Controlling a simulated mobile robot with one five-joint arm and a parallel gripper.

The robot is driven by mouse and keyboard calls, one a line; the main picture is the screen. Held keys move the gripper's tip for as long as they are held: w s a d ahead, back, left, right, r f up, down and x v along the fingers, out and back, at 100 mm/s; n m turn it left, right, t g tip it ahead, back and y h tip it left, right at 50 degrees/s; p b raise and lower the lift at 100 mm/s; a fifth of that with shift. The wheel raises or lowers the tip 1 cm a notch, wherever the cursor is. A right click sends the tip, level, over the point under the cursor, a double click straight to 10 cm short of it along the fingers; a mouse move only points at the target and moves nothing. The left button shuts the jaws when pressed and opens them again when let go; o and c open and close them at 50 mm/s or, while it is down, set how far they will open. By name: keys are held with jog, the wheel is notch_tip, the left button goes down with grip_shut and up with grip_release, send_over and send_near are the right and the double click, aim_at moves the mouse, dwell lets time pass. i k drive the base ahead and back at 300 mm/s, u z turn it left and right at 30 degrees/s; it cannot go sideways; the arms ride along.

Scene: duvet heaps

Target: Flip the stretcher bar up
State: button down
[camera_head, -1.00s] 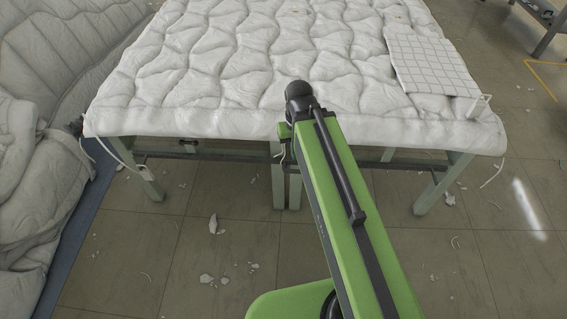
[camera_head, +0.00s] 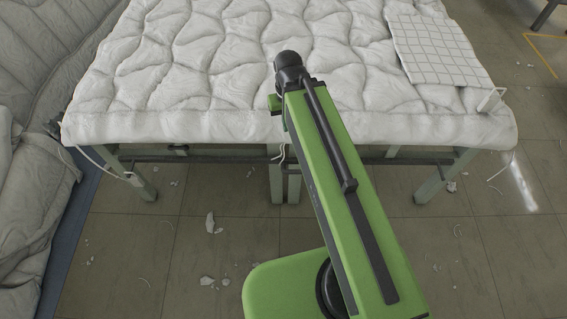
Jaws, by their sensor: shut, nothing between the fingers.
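The stretcher bar, a dark horizontal bar (camera_head: 222,158), runs under the front of a quilt-covered table, between its pale green legs. Its middle is partly hidden by a centre leg and my green arm. It looks level; how it is hinged cannot be made out. My arm reaches forward over the table's front edge and ends in view at a black rounded joint. My gripper does not show; it is hidden beyond or below that joint.
A white quilted duvet (camera_head: 200,75) covers the table, with a checked cloth (camera_head: 438,50) at its right. Grey duvet heaps (camera_head: 30,200) lie at the left. A white cable (camera_head: 95,158) hangs at the left corner. Scraps (camera_head: 211,222) litter the otherwise open tiled floor.

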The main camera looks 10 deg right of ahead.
aim_at(133, 159)
jog(key=u, duration=0.25)
jog(key=k, duration=0.55)
jog(key=z, duration=1.7)
jog(key=k, duration=1.8)
jog(key=u, duration=2.3)
jog(key=i, duration=1)
jog(key=z, duration=0.15)
